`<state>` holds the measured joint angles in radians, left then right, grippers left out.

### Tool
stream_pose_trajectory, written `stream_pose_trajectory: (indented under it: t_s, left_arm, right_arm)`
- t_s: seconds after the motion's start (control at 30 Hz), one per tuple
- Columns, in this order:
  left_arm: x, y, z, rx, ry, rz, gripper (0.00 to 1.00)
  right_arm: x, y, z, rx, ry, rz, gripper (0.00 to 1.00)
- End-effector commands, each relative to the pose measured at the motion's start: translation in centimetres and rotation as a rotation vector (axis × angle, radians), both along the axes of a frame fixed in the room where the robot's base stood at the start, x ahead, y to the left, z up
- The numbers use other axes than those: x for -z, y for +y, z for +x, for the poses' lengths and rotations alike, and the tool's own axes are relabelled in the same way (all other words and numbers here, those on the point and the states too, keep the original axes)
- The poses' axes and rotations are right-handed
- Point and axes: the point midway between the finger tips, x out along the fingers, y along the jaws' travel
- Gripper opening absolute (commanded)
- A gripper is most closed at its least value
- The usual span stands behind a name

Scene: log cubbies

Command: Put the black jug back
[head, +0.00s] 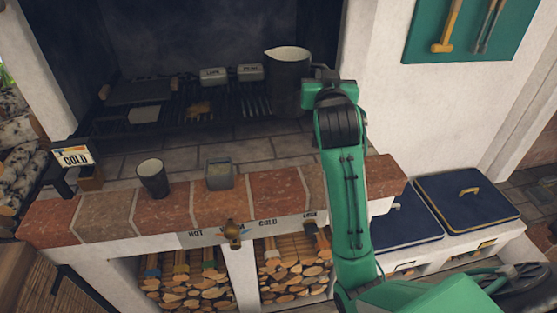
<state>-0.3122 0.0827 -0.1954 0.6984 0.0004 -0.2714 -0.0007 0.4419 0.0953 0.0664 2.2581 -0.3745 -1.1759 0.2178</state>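The black jug (289,85), dark with a pale rim, is upright at the right end of the black grill grate (222,101) in the fireplace. I cannot tell whether its base rests on the grate or hangs just above it. My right gripper (314,90) is at the jug's right side, touching it or very close. Its fingers are hidden by its own body and the jug, so its grip does not show. My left gripper is out of view.
A dark cup (152,179) and a small grey square container (220,175) stand on the brick ledge (167,210). Two labelled pale blocks (214,76) sit behind the grate. Dark-lidded bins (467,199) are at right.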

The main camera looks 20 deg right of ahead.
Motion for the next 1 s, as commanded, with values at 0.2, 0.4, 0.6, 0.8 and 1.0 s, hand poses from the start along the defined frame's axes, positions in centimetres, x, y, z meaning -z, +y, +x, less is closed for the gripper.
stream_pose_trajectory:
  t_s: [0.2,0.4,0.6,0.8,1.0]
  left_arm:
    - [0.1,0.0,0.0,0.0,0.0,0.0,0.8]
    - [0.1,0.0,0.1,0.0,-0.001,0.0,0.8]
    - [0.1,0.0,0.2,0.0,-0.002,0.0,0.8]
    - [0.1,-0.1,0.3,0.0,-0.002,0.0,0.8]
    - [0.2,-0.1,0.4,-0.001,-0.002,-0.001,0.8]
  right_arm:
    - [3.5,-0.2,-0.3,0.004,0.006,0.002,0.0]
    - [8.0,-0.2,-0.3,0.004,0.005,0.0,0.0]
    - [12.7,-0.2,-0.3,0.004,0.004,0.001,0.0]
    - [15.1,-0.2,-0.2,0.003,0.0,0.001,0.0]
    - [17.2,-0.1,-0.3,0.003,0.004,0.002,0.0]
